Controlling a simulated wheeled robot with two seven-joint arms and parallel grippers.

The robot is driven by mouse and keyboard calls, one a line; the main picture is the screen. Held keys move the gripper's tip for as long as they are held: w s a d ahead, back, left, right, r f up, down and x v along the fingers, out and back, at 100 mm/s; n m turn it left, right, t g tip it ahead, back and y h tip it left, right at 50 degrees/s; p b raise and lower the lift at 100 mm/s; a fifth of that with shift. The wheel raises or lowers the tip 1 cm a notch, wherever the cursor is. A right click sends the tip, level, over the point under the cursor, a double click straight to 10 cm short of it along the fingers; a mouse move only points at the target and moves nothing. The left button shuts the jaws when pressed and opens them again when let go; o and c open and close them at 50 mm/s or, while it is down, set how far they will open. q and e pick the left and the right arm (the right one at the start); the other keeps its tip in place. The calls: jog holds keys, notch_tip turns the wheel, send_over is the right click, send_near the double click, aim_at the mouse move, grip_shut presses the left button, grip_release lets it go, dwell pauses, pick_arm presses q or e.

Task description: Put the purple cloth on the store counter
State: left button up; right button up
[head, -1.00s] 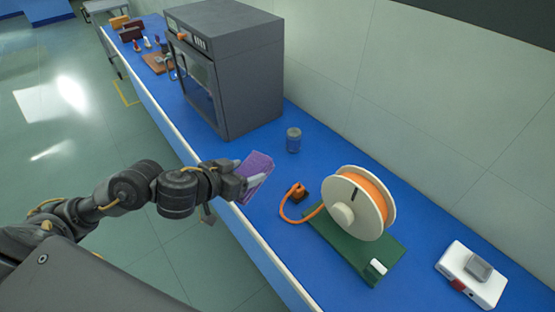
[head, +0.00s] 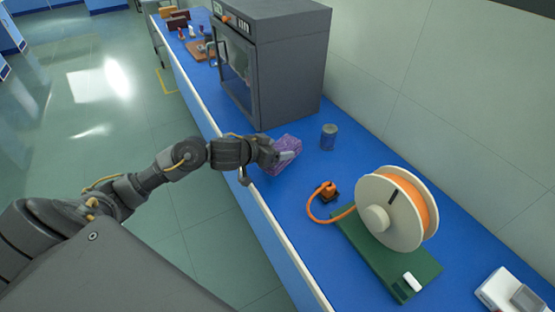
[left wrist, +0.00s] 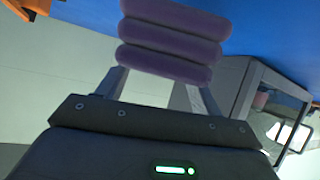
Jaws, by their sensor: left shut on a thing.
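The purple cloth (head: 284,154) is between the fingers of my left gripper (head: 283,157), which is shut on it. In the left wrist view the cloth (left wrist: 173,40) shows as a folded stack of rolls at the fingertips. In the head view the gripper and cloth are over the near edge of the blue counter (head: 262,188), in front of the grey cabinet. I cannot tell whether the cloth touches the counter top. My right gripper is not in view.
A grey cabinet (head: 290,75) stands behind the cloth. A blue-grey can (head: 328,137) is to its right. An orange cable reel (head: 395,208) on a green base (head: 385,255) and a white device (head: 510,290) stand nearer. Blue surface is bare around the can.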

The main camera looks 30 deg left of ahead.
pick_arm(q)
jog(key=shift+w+a+f, duration=0.1)
jog(key=shift+w+f, duration=0.1)
jog(key=shift+f, duration=0.75)
jog(key=shift+w+a+f, duration=0.1)
jog(key=shift+w+f, duration=0.05)
jog(key=shift+f, duration=0.8)
jog(key=shift+f+b, duration=0.1)
jog(key=shift+b, duration=0.2)
jog(key=o, duration=1.2)
jog(key=shift+v, duration=6.1)
jog(key=shift+d, duration=0.15)
